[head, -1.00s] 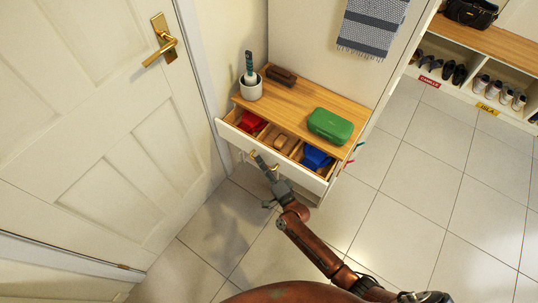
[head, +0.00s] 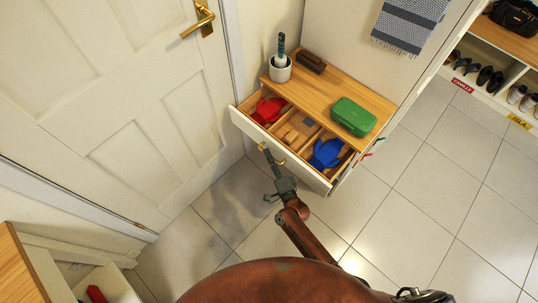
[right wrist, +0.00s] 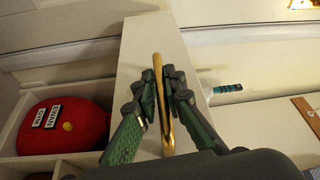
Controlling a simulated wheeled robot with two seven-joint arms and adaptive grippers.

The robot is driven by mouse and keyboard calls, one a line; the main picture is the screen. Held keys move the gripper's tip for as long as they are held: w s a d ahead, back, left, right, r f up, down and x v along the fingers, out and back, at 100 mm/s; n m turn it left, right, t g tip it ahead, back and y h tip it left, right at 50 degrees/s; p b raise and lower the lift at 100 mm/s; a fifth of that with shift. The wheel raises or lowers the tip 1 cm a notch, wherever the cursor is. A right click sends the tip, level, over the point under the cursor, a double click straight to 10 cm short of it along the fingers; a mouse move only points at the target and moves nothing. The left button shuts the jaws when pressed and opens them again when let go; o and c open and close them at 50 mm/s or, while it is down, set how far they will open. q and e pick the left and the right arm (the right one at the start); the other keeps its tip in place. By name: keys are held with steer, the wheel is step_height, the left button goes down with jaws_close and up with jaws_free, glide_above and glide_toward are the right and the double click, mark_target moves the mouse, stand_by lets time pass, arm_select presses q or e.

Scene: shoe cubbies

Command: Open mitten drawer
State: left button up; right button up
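The mitten drawer (head: 307,172) is pulled well out below the wooden top of the small cabinet. Brown items sit in the middle compartment. My right gripper (head: 267,153) is at the drawer front. In the right wrist view, its green-padded fingers (right wrist: 160,95) are closed around the brass handle (right wrist: 164,105). My left gripper is not in view.
A white door (head: 130,110) is at the left. Shoe cubbies (head: 500,75) are at the upper right. Tiled floor is free at the right.

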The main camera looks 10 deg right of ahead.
steer(key=o, duration=0.4)
steer(key=v, duration=1.2)
stand_by(0.3)
